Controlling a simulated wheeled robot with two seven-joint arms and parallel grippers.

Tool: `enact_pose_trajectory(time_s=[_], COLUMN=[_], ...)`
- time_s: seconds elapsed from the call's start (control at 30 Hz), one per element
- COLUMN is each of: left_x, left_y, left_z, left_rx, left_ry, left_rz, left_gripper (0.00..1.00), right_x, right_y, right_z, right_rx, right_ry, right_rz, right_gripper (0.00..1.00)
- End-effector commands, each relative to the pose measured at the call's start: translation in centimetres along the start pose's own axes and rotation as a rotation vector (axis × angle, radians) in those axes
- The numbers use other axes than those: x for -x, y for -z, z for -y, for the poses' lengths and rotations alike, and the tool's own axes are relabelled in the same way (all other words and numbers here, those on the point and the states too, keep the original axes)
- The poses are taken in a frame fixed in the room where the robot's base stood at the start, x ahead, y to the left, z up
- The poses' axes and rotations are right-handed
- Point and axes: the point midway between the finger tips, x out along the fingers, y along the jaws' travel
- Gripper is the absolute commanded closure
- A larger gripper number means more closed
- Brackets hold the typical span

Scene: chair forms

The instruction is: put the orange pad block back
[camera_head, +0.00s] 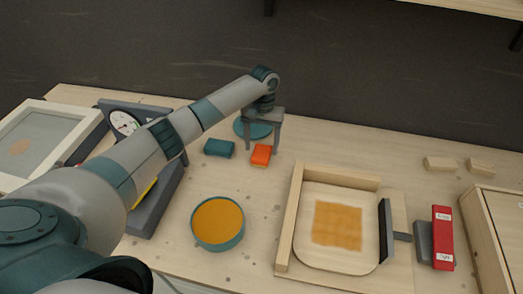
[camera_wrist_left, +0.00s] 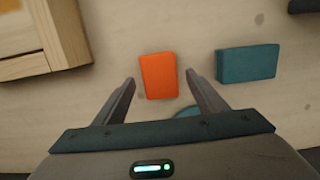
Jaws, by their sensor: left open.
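The orange pad block (camera_head: 261,155) lies flat on the wooden table, right of a teal block. In the left wrist view the orange block (camera_wrist_left: 159,75) sits between and just beyond my left gripper's fingertips. My left gripper (camera_head: 262,148) is open and empty, with its fingers pointing down at the table. It also shows in the left wrist view (camera_wrist_left: 160,77), one finger on each side of the orange block's line. My right gripper is not in view.
The teal block (camera_head: 219,148) lies close left of the orange one, and a teal disc (camera_head: 250,128) is behind. A round bowl with orange filling (camera_head: 218,222) stands in front. A wooden frame (camera_head: 293,215) is at the right. Bare table lies between them.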

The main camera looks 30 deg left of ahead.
Motion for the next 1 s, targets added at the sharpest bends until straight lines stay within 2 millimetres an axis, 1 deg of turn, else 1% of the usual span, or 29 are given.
enact_pose_trajectory(time_s=[0.03, 0.3, 0.5, 0.7, 1.0], left_x=[0.7, 5.5, 8.3, 9.6, 9.7], left_y=[0.2, 0.1, 0.1, 0.1, 0.0], left_z=[-0.1, -0.1, -0.1, -0.1, -0.1], left_rx=[-0.001, -0.002, -0.001, -0.001, -0.001], left_ry=[-0.003, -0.003, -0.002, -0.002, -0.002], left_rz=[-0.005, -0.004, -0.002, -0.001, 0.000], left_gripper=[0.35, 0.35, 0.35, 0.35, 0.35], right_x=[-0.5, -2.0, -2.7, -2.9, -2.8], right_y=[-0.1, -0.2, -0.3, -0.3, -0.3], right_z=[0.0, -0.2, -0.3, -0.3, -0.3], right_rx=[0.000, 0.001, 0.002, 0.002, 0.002], right_ry=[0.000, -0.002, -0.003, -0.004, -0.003], right_rz=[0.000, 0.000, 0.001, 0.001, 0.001], right_gripper=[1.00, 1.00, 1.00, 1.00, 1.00])
